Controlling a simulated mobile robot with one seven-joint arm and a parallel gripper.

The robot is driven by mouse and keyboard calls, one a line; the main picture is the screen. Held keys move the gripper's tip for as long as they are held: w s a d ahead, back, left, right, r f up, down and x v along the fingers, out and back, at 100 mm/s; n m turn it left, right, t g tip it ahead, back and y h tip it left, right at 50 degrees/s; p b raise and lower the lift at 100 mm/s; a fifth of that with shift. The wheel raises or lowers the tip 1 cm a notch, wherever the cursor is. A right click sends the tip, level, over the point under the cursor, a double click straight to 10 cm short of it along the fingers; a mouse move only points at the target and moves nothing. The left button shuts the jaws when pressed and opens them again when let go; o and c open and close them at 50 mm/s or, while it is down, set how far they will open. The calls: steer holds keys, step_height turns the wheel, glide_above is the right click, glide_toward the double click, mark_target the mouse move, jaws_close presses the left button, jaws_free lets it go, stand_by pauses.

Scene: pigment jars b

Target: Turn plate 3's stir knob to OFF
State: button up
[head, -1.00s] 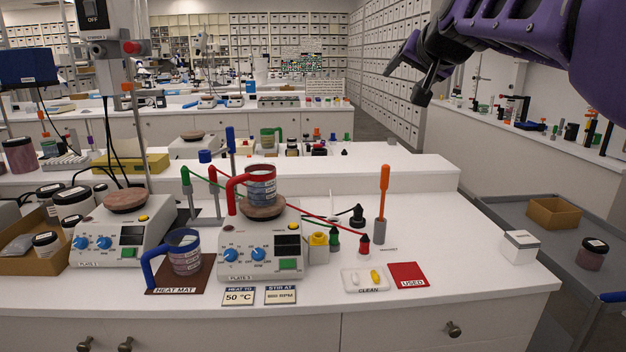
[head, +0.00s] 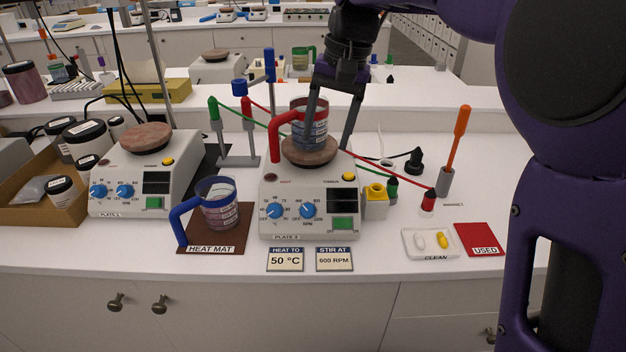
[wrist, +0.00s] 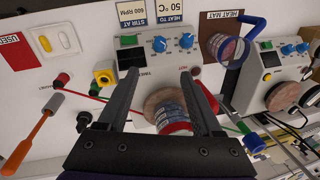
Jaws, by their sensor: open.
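Plate 3 (head: 345,196) is the white hotplate in the middle, with its label at its lower front. Its stir knob (head: 307,210) is the right of two blue knobs; it also shows in the wrist view (wrist: 158,44). Its pointer is too small to read. The left blue knob (head: 274,211) is the heat knob. A red-handled beaker (head: 308,128) with layered contents stands on the brown round top (head: 296,157). My gripper (head: 329,144) is open above and behind the plate, its fingers around the beaker's sides in the head view, apart from the knob. Whether they touch the beaker is unclear.
Plate 1 (head: 177,180) stands left. A blue-handled beaker (head: 220,212) is on the heat mat (head: 233,240). A yellow block (head: 375,204) and dropper bottles stand right of plate 3. Cards (head: 285,261) lie in front. A stand with red and green rods (head: 246,160) is behind.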

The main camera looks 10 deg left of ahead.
mark_target(308, 209)
steer(key=a+f+b, duration=0.1)
steer(key=f, duration=0.4)
steer(key=a+f+b, duration=0.1)
steer(key=f, duration=0.5)
steer(key=a+f+b, duration=0.1)
steer(key=f, duration=0.5)
steer(key=shift+s+a+f, duration=0.15)
steer(key=shift+s, duration=0.1)
jaws_close()
